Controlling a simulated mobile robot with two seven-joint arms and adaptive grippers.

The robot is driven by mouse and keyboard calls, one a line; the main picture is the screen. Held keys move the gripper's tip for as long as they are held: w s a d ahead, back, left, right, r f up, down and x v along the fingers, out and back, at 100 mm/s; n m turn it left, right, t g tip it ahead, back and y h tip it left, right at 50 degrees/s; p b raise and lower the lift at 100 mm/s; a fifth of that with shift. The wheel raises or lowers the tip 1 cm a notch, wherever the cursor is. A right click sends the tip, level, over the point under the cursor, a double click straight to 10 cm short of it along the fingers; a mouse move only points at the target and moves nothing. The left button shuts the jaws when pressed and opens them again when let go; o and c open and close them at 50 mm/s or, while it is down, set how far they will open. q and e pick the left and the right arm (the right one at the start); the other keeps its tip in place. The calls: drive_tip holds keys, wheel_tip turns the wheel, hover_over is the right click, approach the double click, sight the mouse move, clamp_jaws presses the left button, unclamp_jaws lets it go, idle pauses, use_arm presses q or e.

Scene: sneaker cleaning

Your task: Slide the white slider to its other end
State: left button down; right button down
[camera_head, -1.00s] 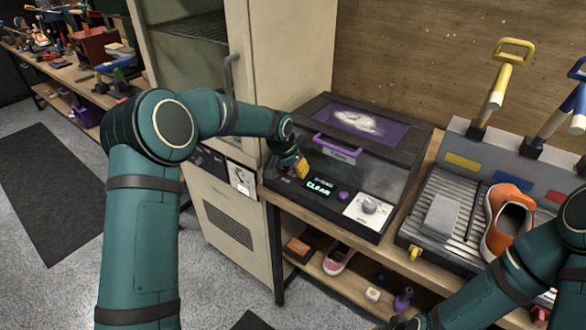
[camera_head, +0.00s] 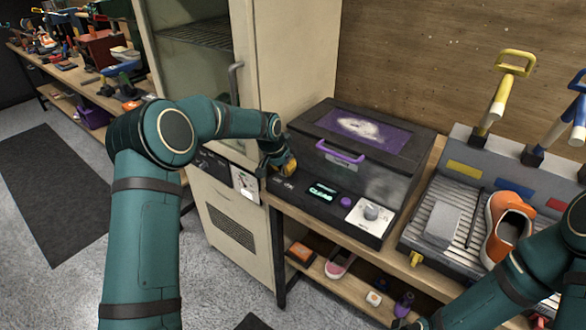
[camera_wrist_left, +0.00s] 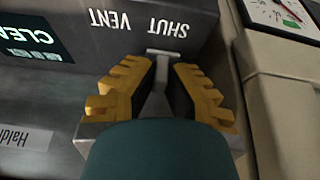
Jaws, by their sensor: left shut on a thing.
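The white slider (camera_wrist_left: 163,53) shows in the left wrist view as a small pale grey-white piece between my fingertips, beside the upside-down printed words SHUT and VENT. It sits on the dark front panel (camera_wrist_left: 105,45) of the box-shaped machine (camera_head: 375,215). My left gripper (camera_head: 288,168) is at the left end of that panel in the head view; its yellow-padded fingers (camera_wrist_left: 160,78) are shut on the slider. In the head view the gripper hides the slider. My right gripper (camera_head: 425,322) is at the bottom edge, mostly cut off, and its jaws cannot be judged.
The machine has a purple lid handle (camera_head: 340,152), a lit display (camera_head: 322,191), a purple button (camera_head: 346,203) and a dial (camera_head: 371,212). A tall beige cabinet (camera_head: 290,60) stands close to its left. A tray with an orange sneaker (camera_head: 508,228) is to the right.

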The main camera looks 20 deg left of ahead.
use_arm(q)
drive_tip(key=shift+a, duration=0.15)
drive_tip(key=c, duration=1)
unclamp_jaws()
drive_tip(key=shift+w+a+f, duration=0.1)
drive_tip(key=shift+w+f, duration=0.05)
drive_tip(key=shift+r, duration=0.2)
drive_tip(key=v, duration=1.2)
drive_tip(key=shift+f, duration=0.1)
